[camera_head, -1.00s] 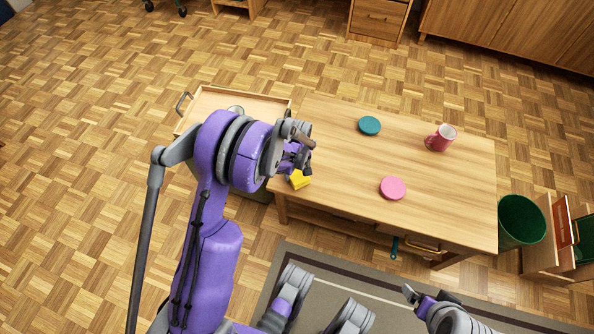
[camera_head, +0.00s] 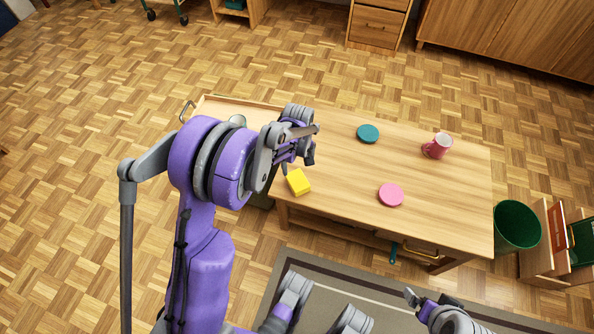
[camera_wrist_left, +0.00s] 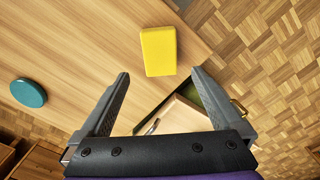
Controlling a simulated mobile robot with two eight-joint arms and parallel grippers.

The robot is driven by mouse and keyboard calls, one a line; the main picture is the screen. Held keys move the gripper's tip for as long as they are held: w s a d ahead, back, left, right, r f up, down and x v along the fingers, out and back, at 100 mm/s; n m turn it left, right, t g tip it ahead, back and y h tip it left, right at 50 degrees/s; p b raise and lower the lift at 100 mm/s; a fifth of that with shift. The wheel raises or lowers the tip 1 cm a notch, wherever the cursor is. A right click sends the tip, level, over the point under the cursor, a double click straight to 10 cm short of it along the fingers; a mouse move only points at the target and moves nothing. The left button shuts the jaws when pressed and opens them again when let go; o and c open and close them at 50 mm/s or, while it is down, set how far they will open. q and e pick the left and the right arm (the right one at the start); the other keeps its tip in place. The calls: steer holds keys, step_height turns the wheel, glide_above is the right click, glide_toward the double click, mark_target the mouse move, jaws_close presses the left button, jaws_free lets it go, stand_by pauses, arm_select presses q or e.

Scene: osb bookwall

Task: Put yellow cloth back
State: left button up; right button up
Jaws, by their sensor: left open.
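The yellow cloth (camera_head: 298,182) is a folded yellow block lying on the table's left front corner. In the left wrist view the yellow cloth (camera_wrist_left: 158,51) lies flat on the wood just beyond the fingertips, between their lines. My left gripper (camera_head: 299,162) is above the table's left end, close to the cloth and apart from it. In the left wrist view the left gripper (camera_wrist_left: 160,82) is open with nothing between its fingers. My right gripper (camera_head: 412,297) is low at the front, away from the table top; its jaws are too small to judge.
An open drawer (camera_head: 262,113) sticks out at the table's left end, partly hidden by my arm. A green bin (camera_head: 517,226) stands at the right.

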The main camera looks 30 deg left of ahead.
arm_select(q)
steer(key=s+d+r+m+t, duration=0.2)
steer(key=s+d+r+m, duration=0.35)
steer(key=s+r, duration=0.55)
steer(key=s+d+r+m+t, duration=0.1)
steer(key=s+d+r+m, duration=0.1)
steer(key=s, duration=0.4)
steer(key=s+d+r+m+t, duration=0.1)
steer(key=s+d+m, duration=0.2)
steer(key=s+m, duration=0.1)
steer(key=shift+s+r, duration=0.4)
steer(key=shift+s, duration=0.5)
